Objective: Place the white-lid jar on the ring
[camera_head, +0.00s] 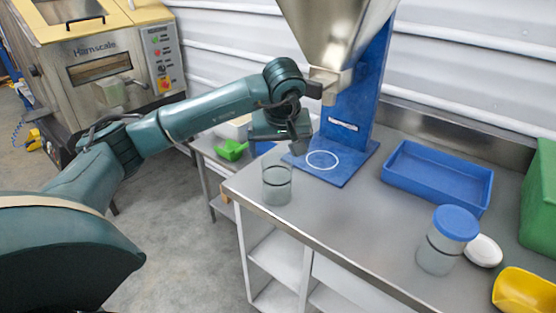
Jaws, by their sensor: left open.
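A clear glass jar (277,188) stands upright near the left edge of the steel counter; I see no lid on it. A second jar (436,256) with a blue lid (456,222) stands at the front right. A white rounded piece (484,251), possibly a lid, lies beside it, partly hidden. The white ring (322,151) is marked on the blue base plate of the hopper stand and is bare. My left gripper (278,144) is open, just above and behind the clear jar, left of the ring, holding nothing. My right gripper is out of view.
The metal hopper (335,30) hangs above the ring on a blue post (358,90). The counter's middle (350,215) is clear.

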